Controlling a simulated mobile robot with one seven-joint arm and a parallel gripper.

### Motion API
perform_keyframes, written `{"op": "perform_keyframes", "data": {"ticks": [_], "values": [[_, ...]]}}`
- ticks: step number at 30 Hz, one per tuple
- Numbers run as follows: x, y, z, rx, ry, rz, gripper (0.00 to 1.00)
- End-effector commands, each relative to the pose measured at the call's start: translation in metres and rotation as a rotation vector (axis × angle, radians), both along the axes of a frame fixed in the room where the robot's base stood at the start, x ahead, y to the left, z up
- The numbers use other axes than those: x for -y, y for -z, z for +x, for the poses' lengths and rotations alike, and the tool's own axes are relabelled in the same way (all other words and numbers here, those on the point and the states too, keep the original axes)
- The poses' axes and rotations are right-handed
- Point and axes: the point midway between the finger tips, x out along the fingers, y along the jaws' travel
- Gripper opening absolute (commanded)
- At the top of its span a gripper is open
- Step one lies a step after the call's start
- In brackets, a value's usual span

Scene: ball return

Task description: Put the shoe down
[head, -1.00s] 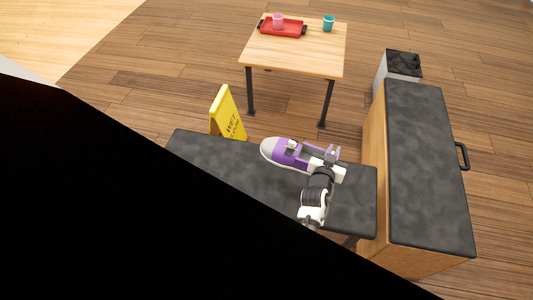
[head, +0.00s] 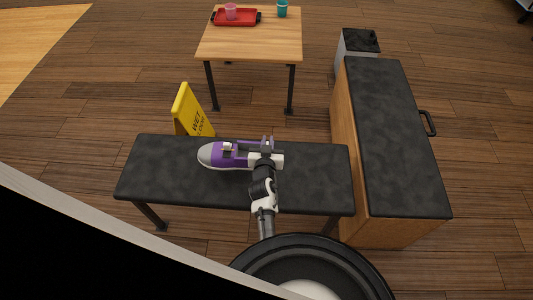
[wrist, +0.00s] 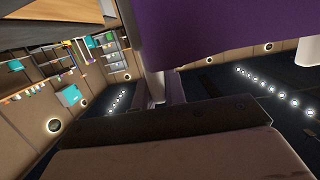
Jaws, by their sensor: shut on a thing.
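A purple shoe (head: 229,155) with a light grey toe and white sole is in the head view, with its toe to the left. It is over the black-topped bench (head: 177,182); whether it touches the top I cannot tell. My gripper (head: 254,148) is shut on the shoe near its right end, and my arm hides part of that end. In the wrist view the purple shoe (wrist: 215,32) fills the upper right, close to the camera, and my gripper shows only in part.
A yellow wet-floor sign (head: 190,112) stands behind the bench. A cabinet with a dark top (head: 395,140) stands close to the bench's right end, with a bin (head: 357,42) behind it. A wooden table (head: 250,42) holds a red tray (head: 246,18), a pink cup (head: 231,11) and a teal cup (head: 282,8).

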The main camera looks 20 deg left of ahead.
Motion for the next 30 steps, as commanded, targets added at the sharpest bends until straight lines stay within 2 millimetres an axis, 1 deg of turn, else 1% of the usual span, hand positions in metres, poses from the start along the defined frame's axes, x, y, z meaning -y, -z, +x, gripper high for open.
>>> {"op": "perform_keyframes", "data": {"ticks": [1, 7, 10, 13, 15, 23, 28, 29, 30], "values": [[-0.001, 0.009, 0.000, 0.001, -0.002, 0.002, 0.00], [0.000, 0.026, 0.000, 0.001, -0.001, 0.003, 0.00], [0.000, 0.044, 0.000, 0.001, 0.000, 0.000, 0.00], [-0.001, 0.057, 0.000, 0.002, -0.001, 0.002, 0.00], [-0.001, 0.061, 0.000, 0.001, -0.002, 0.003, 0.00], [-0.001, 0.060, 0.000, 0.002, -0.002, 0.003, 0.00], [-0.001, 0.065, 0.000, 0.002, 0.000, 0.004, 0.00], [0.000, 0.064, 0.000, 0.001, -0.001, 0.001, 0.16], [0.000, 0.064, 0.000, 0.001, -0.001, 0.001, 0.22]]}}
